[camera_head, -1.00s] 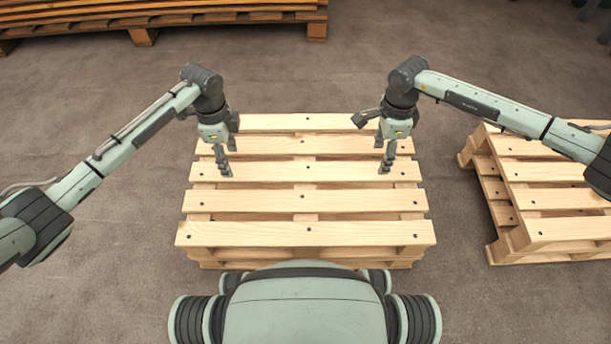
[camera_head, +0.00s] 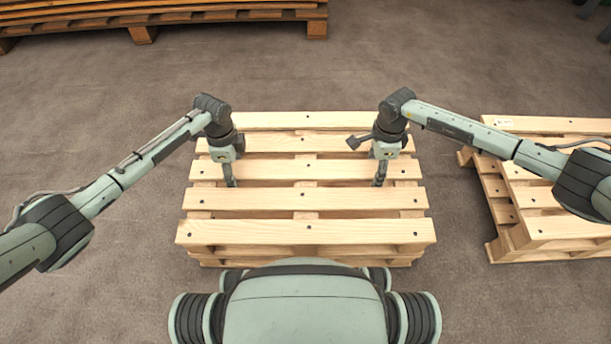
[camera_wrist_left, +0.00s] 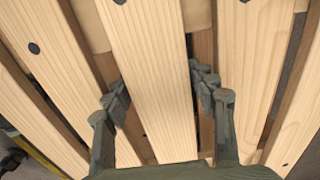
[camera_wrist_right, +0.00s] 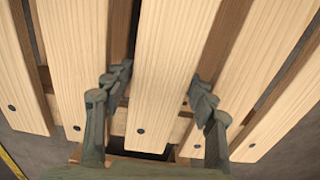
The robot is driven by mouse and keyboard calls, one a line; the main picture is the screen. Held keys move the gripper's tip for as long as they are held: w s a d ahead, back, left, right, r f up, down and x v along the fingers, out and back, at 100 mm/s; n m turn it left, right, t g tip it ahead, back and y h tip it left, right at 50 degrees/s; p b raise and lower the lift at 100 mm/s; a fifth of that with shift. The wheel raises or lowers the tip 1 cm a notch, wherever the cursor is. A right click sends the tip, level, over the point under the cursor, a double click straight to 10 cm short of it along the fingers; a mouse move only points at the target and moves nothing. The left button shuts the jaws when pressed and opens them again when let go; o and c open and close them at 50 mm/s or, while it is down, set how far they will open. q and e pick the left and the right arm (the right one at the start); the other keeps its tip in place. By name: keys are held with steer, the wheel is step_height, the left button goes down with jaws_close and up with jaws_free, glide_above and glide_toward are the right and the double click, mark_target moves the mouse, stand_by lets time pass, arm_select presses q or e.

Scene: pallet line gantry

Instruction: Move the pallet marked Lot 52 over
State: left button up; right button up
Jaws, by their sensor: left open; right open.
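A pale wooden pallet (camera_head: 305,234) lies in front of me in the head view; I see no lot mark on it. A second pale pallet (camera_head: 560,228) on the right carries a small white label (camera_head: 505,121), too small to read. My left gripper (camera_head: 231,182) is open over the left part of the front pallet. In the left wrist view its fingers (camera_wrist_left: 160,95) stand on either side of one slat (camera_wrist_left: 150,60). My right gripper (camera_head: 379,180) is open over the right part, its fingers (camera_wrist_right: 160,95) also astride a slat (camera_wrist_right: 170,50). Fingertip depth and contact are unclear.
A stack of darker orange-brown boards (camera_head: 200,16) on a wooden base lies at the back left. A strip of bare floor (camera_head: 455,215) separates the two pallets. The floor to the left and behind the front pallet is clear.

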arm_select(q)
jaws_close()
arm_select(e)
jaws_close()
arm_select(q)
steer(key=shift+r, duration=0.15)
arm_select(e)
steer(key=shift+w+r, duration=0.1)
steer(key=shift+r, duration=0.1)
